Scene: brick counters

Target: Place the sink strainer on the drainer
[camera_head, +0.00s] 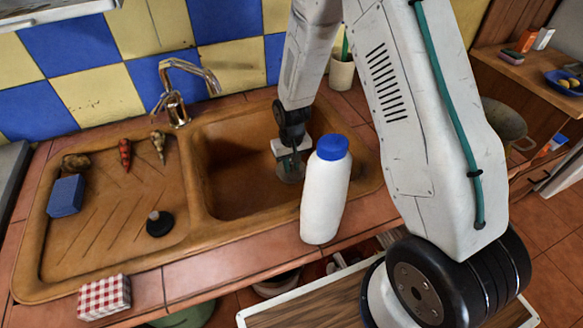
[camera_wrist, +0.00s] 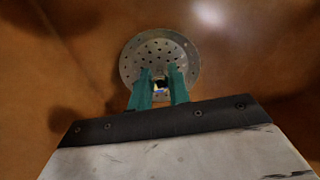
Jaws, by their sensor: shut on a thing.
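The sink strainer (camera_wrist: 148,52) is a round metal disc with many small holes, seen in the wrist view. My gripper (camera_wrist: 159,75) has its teal fingers shut on the strainer near its middle. In the head view my gripper (camera_head: 289,164) points down inside the brown sink basin. The strainer (camera_head: 284,174) is partly hidden there by the fingers. I cannot tell whether it touches the basin floor. The drainer (camera_head: 95,232) is the ribbed brown surface left of the basin.
On the drainer are a blue sponge (camera_head: 66,196), a black plug (camera_head: 159,223), a red pepper-like item (camera_head: 125,152) and other small items. A faucet (camera_head: 178,92) stands behind. A white bottle (camera_head: 326,190) stands in front of the basin. The drainer's lower middle is clear.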

